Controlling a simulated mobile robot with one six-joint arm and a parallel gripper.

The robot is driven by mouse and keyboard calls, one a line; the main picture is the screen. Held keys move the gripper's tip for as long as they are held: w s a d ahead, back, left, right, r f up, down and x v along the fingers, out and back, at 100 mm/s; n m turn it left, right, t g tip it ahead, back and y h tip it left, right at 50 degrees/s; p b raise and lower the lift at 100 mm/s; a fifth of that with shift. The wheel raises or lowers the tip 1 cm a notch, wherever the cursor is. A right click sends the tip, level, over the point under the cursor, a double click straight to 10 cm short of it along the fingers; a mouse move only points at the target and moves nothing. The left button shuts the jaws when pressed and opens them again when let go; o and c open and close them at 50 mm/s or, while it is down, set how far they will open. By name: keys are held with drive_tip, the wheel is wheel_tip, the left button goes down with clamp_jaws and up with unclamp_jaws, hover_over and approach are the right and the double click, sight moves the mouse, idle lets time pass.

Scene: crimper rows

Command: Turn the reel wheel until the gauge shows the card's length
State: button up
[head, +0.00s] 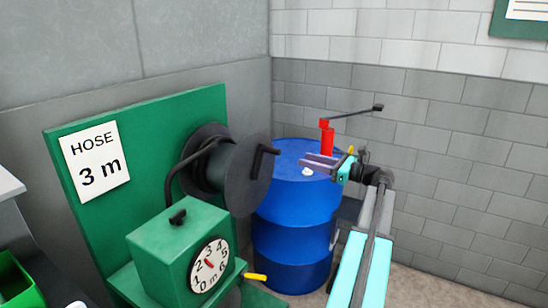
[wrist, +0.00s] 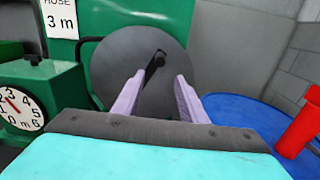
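The reel wheel (head: 243,185) is a dark grey disc on the green panel, with a black crank handle (head: 265,152) sticking out. The wheel (wrist: 115,75) fills the middle of the wrist view, its handle (wrist: 154,64) in line with the gap between my fingers. My gripper (wrist: 159,76) is open and empty; in the head view my gripper (head: 308,163) is right of the handle, apart from it. The white gauge (head: 208,266) is on a green box; its red needle seems to point near 2. The card (head: 95,160) reads "HOSE 3 m".
A blue drum (head: 292,225) stands right behind the wheel, with a red hand pump (head: 327,138) on top. The green box (head: 165,240) has a black knob and a yellow-tipped lever (head: 256,276). A grey block wall closes the right side.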

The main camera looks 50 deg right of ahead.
sight(280, 153)
drive_tip(key=shift+w, duration=0.15)
drive_tip(key=p+x, duration=0.3)
drive_tip(key=x, duration=1)
drive_tip(key=shift+w, duration=0.25)
drive_tip(key=shift+a, duration=0.1)
clamp_jaws()
